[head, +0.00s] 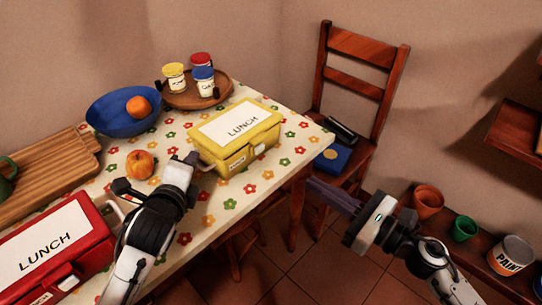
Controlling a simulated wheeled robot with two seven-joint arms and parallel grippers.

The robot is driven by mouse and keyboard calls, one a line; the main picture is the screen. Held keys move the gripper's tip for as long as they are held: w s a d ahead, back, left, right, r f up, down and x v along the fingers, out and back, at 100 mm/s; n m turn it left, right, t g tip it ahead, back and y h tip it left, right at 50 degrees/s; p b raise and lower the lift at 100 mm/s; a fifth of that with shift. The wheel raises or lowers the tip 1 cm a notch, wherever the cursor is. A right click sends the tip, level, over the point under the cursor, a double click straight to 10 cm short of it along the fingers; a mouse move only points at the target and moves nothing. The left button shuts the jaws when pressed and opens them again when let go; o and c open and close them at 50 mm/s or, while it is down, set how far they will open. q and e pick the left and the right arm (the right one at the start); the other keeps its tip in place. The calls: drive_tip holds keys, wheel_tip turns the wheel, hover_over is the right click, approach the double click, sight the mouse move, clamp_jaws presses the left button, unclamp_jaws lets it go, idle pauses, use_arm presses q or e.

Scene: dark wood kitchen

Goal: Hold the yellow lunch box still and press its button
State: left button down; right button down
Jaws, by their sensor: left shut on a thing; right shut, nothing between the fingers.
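The yellow lunch box (217,152) stands upright near the table's right front edge, with a white LUNCH label on its lid. A small pale button or latch (259,149) shows on its front face; its lid looks closed. My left gripper (194,160) is at the box's left front corner, shut on the box, apparently at a handle there; the exact grip is partly hidden by the gripper itself. My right gripper (328,192) is shut and empty, off to the right of the box and past the table edge, apart from the button.
A red lunch box (95,225) stands at the front left. An orange (139,164), a blue bowl (103,113) and a wooden tray of jars (222,88) are behind. A chair (372,95) holding a blue item stands right of the table; pots line a low shelf.

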sight(260, 151)
drive_tip(key=shift+w+a, duration=0.1)
drive_tip(key=x, duration=1.3)
drive_tip(key=shift+w+a+f, duration=0.1)
drive_tip(key=shift+w+a, duration=0.2)
drive_tip(key=shift+x, duration=0.95)
use_arm(q)
drive_tip(key=shift+d, duration=0.15)
use_arm(e)
drive_tip(key=shift+s, duration=0.1)
use_arm(q)
drive_tip(key=shift+s, duration=0.1)
use_arm(e)
drive_tip(key=shift+s, duration=0.1)
use_arm(q)
drive_tip(key=shift+f, duration=0.1)
use_arm(e)
drive_tip(key=shift+s+d, duration=0.2)
drive_tip(key=shift+d, duration=0.05)
use_arm(q)
drive_tip(key=shift+a, duration=0.2)
use_arm(e)
drive_tip(key=v, duration=1.3)
drive_tip(key=shift+d, duration=0.3)
